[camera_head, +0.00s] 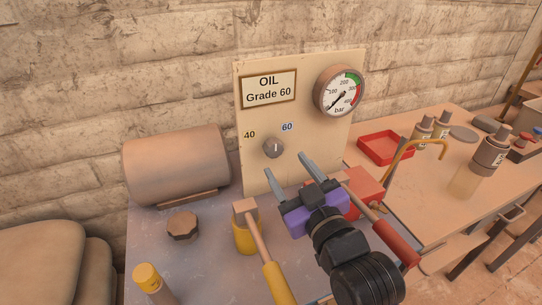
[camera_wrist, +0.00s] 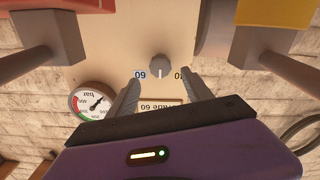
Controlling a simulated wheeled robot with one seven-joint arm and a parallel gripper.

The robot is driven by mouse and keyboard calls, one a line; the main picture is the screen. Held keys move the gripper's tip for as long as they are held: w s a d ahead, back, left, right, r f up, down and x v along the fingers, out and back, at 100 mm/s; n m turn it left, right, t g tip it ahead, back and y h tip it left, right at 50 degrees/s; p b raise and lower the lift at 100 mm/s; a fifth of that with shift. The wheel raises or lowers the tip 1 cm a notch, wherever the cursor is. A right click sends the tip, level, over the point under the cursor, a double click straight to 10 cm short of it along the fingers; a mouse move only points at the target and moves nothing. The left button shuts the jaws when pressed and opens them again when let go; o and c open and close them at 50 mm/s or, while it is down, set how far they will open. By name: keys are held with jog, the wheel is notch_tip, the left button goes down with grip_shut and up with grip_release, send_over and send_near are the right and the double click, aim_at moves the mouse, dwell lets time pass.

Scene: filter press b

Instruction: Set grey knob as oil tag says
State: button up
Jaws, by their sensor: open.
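The grey knob (camera_head: 273,148) is on the upright cream panel (camera_head: 310,125), with "40" to its left and "60" to its upper right. Its pale mark points about straight up, between the two numbers. The oil tag (camera_head: 268,90) reads "OIL Grade 60". My gripper (camera_head: 286,166) is open and empty, its fingertips below and in front of the knob and seemingly apart from it. In the upside-down wrist view the knob (camera_wrist: 160,64) shows between and just beyond the fingertips (camera_wrist: 160,75). One finger partly covers the "40" there.
A pressure gauge (camera_head: 340,91) is at the panel's upper right. A yellow-handled lever (camera_head: 276,280) and a red-handled lever (camera_head: 395,243) flank my gripper. A tan cylinder (camera_head: 177,163) lies left of the panel. A red tray (camera_head: 385,148) and bottles (camera_head: 490,154) stand to the right.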

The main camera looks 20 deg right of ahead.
aim_at(276, 152)
jog(key=shift+w+f, duration=0.1)
jog(key=shift+w, duration=3.75)
jog(key=shift+p, duration=0.3)
grip_shut()
